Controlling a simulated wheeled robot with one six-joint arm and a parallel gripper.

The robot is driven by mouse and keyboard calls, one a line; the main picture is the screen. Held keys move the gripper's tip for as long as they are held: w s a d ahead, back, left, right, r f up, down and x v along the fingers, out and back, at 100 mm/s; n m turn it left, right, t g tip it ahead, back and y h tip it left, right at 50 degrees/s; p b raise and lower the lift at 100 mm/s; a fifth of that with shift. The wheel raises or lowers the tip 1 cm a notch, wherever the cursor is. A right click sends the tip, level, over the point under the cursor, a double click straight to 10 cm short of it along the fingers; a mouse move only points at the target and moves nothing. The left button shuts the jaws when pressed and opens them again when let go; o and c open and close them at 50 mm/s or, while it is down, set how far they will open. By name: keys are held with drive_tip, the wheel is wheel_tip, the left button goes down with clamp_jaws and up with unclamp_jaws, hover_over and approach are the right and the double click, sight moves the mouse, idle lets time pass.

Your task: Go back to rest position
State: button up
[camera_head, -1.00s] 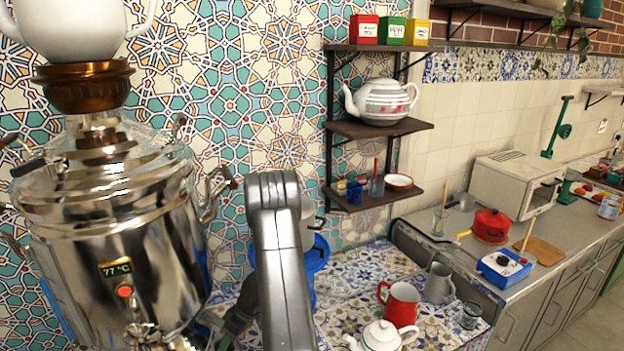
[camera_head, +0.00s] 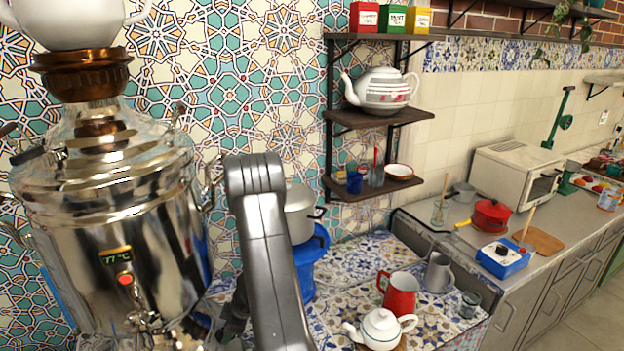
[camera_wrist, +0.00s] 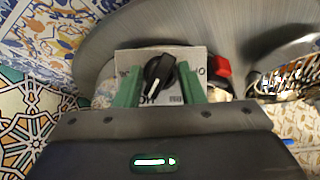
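My gripper (camera_wrist: 159,70) shows in the wrist view with its two green fingers apart, open. Between them in the picture is a black knob (camera_wrist: 158,76) on a grey-white panel with dark lettering; I see gaps between knob and fingers. A red part (camera_wrist: 222,66) shows right of the panel. In the head view my grey arm rises in the lower middle, and the fingers cannot be made out. The silver samovar (camera_head: 110,215) stands left of the arm, its display reading 77 °C. A white teapot (camera_head: 75,20) sits on its top.
A grey pot (camera_head: 299,215) on a blue stand (camera_head: 306,270) is just right of my arm. A red mug (camera_head: 400,294), grey jug (camera_head: 438,272) and small white teapot (camera_head: 380,328) stand on the tiled counter. Wall shelves (camera_head: 378,117) hold another teapot.

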drive_tip(key=shift+s+f+n+t+b, duration=0.1)
drive_tip(key=shift+f+n+t+b, duration=0.15)
drive_tip(key=shift+n+t+b, duration=0.75)
drive_tip(key=shift+r+g+b, duration=0.1)
drive_tip(key=shift+g+b, duration=0.2)
drive_tip(key=shift+b, duration=0.8)
drive_tip(key=shift+r+n, duration=0.15)
drive_tip(key=shift+n, duration=0.15)
